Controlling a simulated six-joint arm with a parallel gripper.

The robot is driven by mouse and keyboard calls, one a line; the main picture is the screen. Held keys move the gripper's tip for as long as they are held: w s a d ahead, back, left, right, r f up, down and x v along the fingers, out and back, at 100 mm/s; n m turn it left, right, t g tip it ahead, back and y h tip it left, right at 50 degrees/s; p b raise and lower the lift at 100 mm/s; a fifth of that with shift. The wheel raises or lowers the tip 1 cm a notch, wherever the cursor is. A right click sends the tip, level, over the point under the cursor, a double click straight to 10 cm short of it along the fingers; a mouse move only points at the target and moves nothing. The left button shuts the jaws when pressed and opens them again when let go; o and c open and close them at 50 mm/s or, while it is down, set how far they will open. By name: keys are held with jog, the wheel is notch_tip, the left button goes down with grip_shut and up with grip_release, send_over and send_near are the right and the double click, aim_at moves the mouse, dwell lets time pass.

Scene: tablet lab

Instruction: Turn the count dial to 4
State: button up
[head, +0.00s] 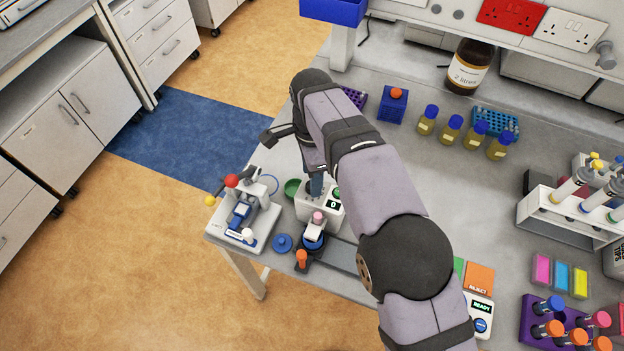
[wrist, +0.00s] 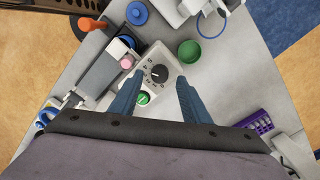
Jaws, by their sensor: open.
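The count dial (wrist: 159,73) is a round black knob with a pale pointer mark on a light-coloured box (wrist: 170,85). Small numbers ring it, too small to read surely. My gripper (wrist: 158,80) is open, its two blue fingers on either side of the dial and apart from it in the wrist view. In the head view my gripper (head: 315,185) points down over the white counter box (head: 308,206), and its fingers and my arm hide the dial there. A green button (wrist: 143,98) sits on the box, near a small display (head: 332,204) that seems to read 0.
A press with red and yellow knobs (head: 232,181) stands left of the box. A green dish (wrist: 190,50), a blue cap (wrist: 137,13) and an orange-handled tool (wrist: 90,24) lie close by. Bottles with blue lids (head: 450,130) stand farther back. The bench's front edge is near.

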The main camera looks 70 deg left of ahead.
jog(key=shift+r+b, duration=0.5)
jog(key=shift+r, duration=2.05)
